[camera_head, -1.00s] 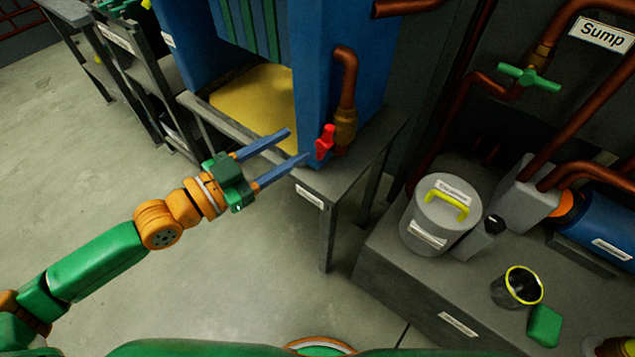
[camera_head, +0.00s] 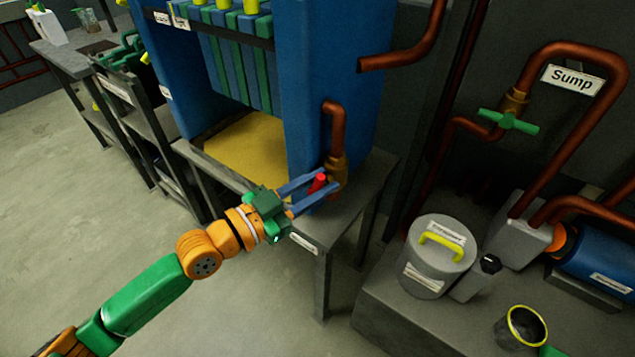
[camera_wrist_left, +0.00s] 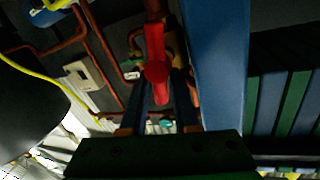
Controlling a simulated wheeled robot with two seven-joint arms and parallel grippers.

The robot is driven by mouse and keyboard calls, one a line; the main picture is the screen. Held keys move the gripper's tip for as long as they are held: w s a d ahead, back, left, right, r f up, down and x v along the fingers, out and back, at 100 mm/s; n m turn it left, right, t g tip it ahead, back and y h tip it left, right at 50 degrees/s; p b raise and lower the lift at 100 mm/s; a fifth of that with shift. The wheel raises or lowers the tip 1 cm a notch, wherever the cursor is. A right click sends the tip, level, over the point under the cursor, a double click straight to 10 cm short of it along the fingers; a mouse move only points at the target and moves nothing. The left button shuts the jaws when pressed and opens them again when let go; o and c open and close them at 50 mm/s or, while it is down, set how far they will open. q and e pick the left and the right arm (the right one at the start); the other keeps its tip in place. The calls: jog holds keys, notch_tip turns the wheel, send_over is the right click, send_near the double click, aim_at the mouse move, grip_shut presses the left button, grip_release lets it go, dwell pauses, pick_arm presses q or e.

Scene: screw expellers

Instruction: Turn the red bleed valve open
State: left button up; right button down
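The red bleed valve handle (camera_head: 318,183) sits on a brass fitting (camera_head: 337,167) at the lower end of a copper pipe on the blue press frame. My left gripper (camera_head: 318,184) is at the handle, with one blue finger on each side of it. The fingers are apart, and I see no clear contact. In the left wrist view the red handle (camera_wrist_left: 155,65) stands upright in the picture, in line with the gap between the fingers (camera_wrist_left: 163,88).
The blue press (camera_head: 330,90) stands on a grey table (camera_head: 345,215), with a yellow panel (camera_head: 250,148) inside. At the right are a lidded grey canister (camera_head: 437,262), a green pipe valve (camera_head: 508,122) and a yellow-rimmed cup (camera_head: 523,328). Open floor lies at the left.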

pick_arm(q)
grip_shut()
jog(key=shift+w+a+f+n+b, duration=0.15)
jog(key=shift+f+n+b, duration=0.1)
jog(key=shift+n+b, duration=0.75)
jog(key=shift+r+n+h, duration=0.15)
jog(key=shift+n+h, duration=0.15)
jog(key=shift+n, duration=0.1)
jog(key=shift+r, duration=0.1)
jog(key=shift+o, duration=2.1)
grip_release()
jog(key=shift+o, duration=0.2)
pick_arm(e)
jog(key=shift+w+d+f, duration=0.75)
jog(key=shift+w, duration=0.05)
jog(key=shift+s, duration=0.1)
